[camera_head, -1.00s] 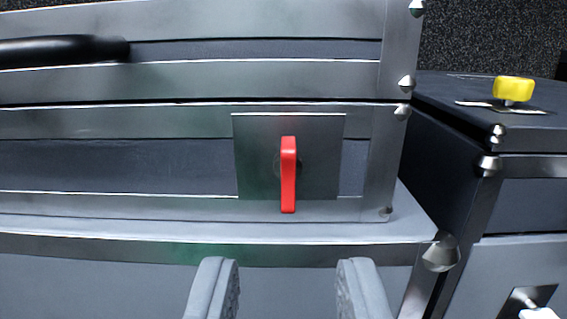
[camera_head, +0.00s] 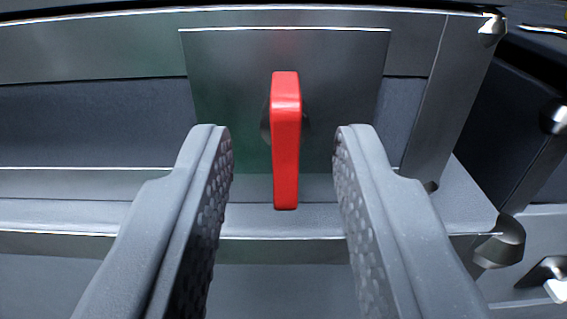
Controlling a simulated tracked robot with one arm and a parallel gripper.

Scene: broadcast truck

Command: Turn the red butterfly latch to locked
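The red butterfly latch (camera_head: 286,145) stands out from a square metal plate (camera_head: 230,70) on the front of a dark flight case. Its handle is upright, with the long axis vertical in the picture. My gripper (camera_head: 283,150) is open, with one grey finger on each side of the latch. A clear gap shows between each finger and the red handle, so neither appears to touch it. The fingers hide parts of the case's lower edge.
Metal corner fittings (camera_head: 505,243) stick out at the right of the case. A second dark case (camera_head: 540,140) stands to the right, with a small metal latch plate (camera_head: 548,275) low on its front. A ledge (camera_head: 110,214) runs below the plate.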

